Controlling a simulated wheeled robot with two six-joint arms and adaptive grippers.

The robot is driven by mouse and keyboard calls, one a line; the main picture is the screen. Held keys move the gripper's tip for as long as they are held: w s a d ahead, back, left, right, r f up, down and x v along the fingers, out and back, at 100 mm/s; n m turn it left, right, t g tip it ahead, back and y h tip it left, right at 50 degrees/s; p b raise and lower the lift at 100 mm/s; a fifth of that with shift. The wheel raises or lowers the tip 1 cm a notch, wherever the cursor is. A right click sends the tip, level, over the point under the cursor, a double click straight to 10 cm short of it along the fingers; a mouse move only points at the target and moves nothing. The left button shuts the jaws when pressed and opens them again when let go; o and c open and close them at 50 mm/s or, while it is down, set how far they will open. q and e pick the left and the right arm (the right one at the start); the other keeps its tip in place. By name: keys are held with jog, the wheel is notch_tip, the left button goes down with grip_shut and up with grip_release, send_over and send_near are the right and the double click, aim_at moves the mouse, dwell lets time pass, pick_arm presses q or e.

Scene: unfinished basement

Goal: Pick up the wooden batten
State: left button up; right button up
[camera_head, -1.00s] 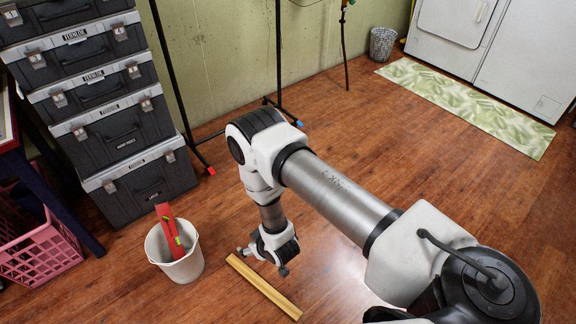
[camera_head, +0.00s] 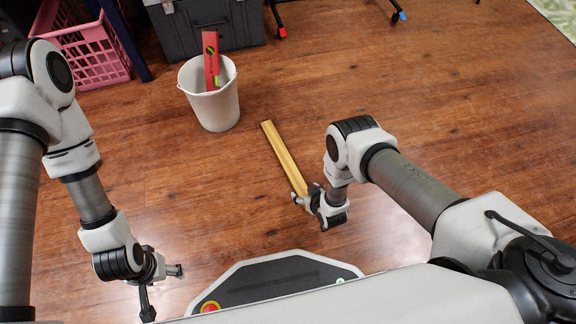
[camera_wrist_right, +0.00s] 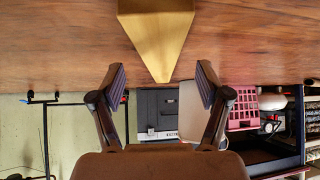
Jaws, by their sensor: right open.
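The wooden batten (camera_head: 283,155) is a long, straight, yellowish strip lying on the floor in the middle of the head view. Its near end meets my right gripper (camera_head: 308,196) there. In the right wrist view the batten (camera_wrist_right: 157,30) comes in from the top, centred between the spread fingers of my right gripper (camera_wrist_right: 161,82). The fingers are open and not closed on it; I cannot tell whether they touch it. My left gripper (camera_head: 162,286) is at the lower left of the head view, fingers apart and empty, away from the batten.
A white bucket (camera_head: 214,108) holding a red level (camera_head: 211,62) stands beyond the batten's far end, to its left. A pink crate (camera_head: 95,55) and a dark toolbox (camera_head: 180,30) are at the back left. Stand feet (camera_head: 281,32) show at the top.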

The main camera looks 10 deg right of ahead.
aim_at(300, 186)
jog(key=b+x, duration=0.1)
jog(key=x, duration=0.2)
jog(key=shift+w, duration=0.3)
pick_arm(q)
notch_tip(300, 186, down, 2)
jog(key=shift+f, duration=0.15)
pick_arm(e)
grip_shut()
jog(key=shift+r, duration=0.15)
